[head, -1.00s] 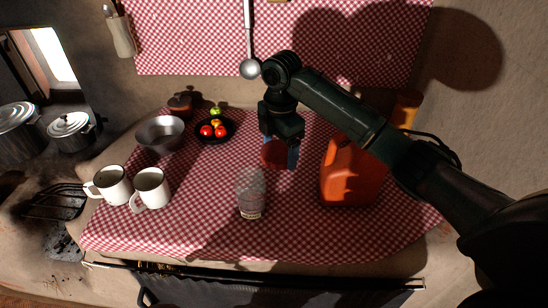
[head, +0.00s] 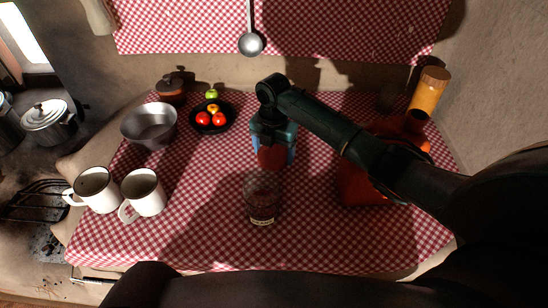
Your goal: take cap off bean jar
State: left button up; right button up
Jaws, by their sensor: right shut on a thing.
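The bean jar (head: 262,200) is a clear glass jar standing upright on the checked cloth near the front middle. Its lower part looks dark, with a pale band at the base. My right gripper (head: 274,146) is shut on a red cap (head: 272,157), held just above and behind the jar's mouth in the picture. The cap looks apart from the jar, though the gap between them is small in this view. My left gripper is not in view.
Two white mugs (head: 144,193) stand at the left, with a metal bowl (head: 150,124) and a dark fruit plate (head: 212,118) behind. An orange container (head: 362,186) is partly hidden behind my right arm. The cloth (head: 200,215) left of the jar is clear.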

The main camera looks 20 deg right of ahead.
aim_at(273, 154)
jog(key=shift+f, duration=1.85)
jog(key=shift+f, duration=0.1)
jog(key=shift+f, duration=0.15)
jog(key=o, duration=1.1)
